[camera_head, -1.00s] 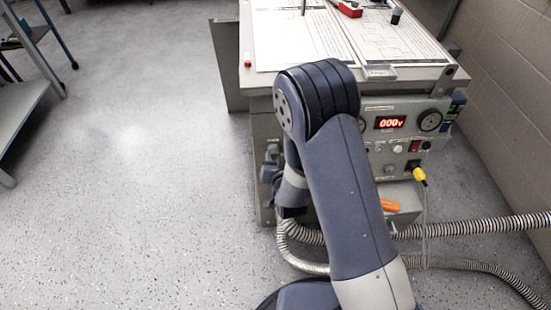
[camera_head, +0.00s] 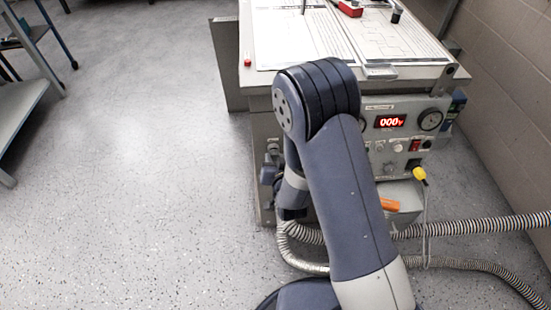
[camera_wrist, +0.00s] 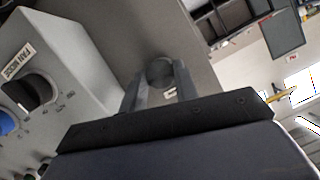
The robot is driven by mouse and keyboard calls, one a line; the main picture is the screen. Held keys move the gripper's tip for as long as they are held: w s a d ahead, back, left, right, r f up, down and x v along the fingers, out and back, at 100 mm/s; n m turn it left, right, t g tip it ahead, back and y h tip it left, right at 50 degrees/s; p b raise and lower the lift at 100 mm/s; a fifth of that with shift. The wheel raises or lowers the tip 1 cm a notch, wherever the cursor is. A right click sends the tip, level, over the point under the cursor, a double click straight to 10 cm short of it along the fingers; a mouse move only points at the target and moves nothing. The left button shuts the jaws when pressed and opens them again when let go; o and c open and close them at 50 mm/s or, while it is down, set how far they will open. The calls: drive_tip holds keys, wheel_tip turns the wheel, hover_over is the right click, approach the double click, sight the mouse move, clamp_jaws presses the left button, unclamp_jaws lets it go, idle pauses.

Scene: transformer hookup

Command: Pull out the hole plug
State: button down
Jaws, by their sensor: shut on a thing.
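The hole plug (camera_wrist: 160,71) is a dark grey round piece in the wrist view, against a plain grey panel face of the bench. My gripper (camera_wrist: 160,84) has its two fingers closed on the sides of it. Whether the plug still sits in its hole or stands clear of the panel, I cannot tell.
A grey control box (camera_wrist: 55,75) with dark and blue knobs stands close at the left in the wrist view. The bench (camera_head: 262,170) carries a lit red display (camera_head: 390,122) and a yellow plug (camera_head: 420,174). Ribbed hoses (camera_head: 470,227) lie at the right. The left floor is clear.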

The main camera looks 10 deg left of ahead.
drive_tip(key=shift+s+d+b, duration=0.25)
drive_tip(key=shift+s+b, duration=0.15)
drive_tip(key=shift+s, duration=0.55)
drive_tip(key=shift+s+d+b, duration=0.2)
drive_tip(key=shift+s+b, duration=0.15)
drive_tip(key=shift+s, duration=0.45)
drive_tip(key=shift+s+d+b, duration=0.25)
drive_tip(key=shift+s+b, duration=0.1)
drive_tip(key=shift+s, duration=0.4)
drive_tip(key=shift+s+d+b, duration=0.2)
drive_tip(key=shift+s+b, duration=0.15)
drive_tip(key=shift+s, duration=0.45)
